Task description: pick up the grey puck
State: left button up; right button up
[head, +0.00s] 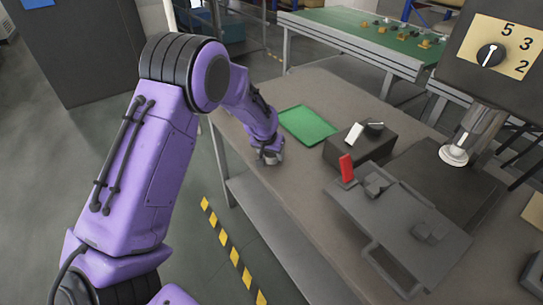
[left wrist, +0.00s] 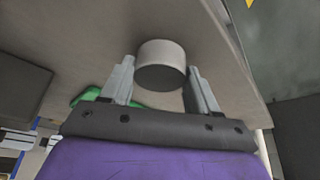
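The grey puck (left wrist: 161,62) shows in the left wrist view as a short, pale grey cylinder with a darker end face. It is between the fingertips of my left gripper (left wrist: 160,72), with a gap visible on each side. The fingers are open and do not appear to grip it. In the head view my left gripper (head: 270,156) is low over the near left part of the table, and I cannot clearly tell the puck from the fingers there. My right gripper is in neither view.
A green tray (head: 297,119) lies just behind my left gripper on the table (head: 300,182).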

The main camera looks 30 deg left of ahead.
pick_arm(q)
jog(key=shift+c, duration=1)
jog(key=shift+r, duration=0.1)
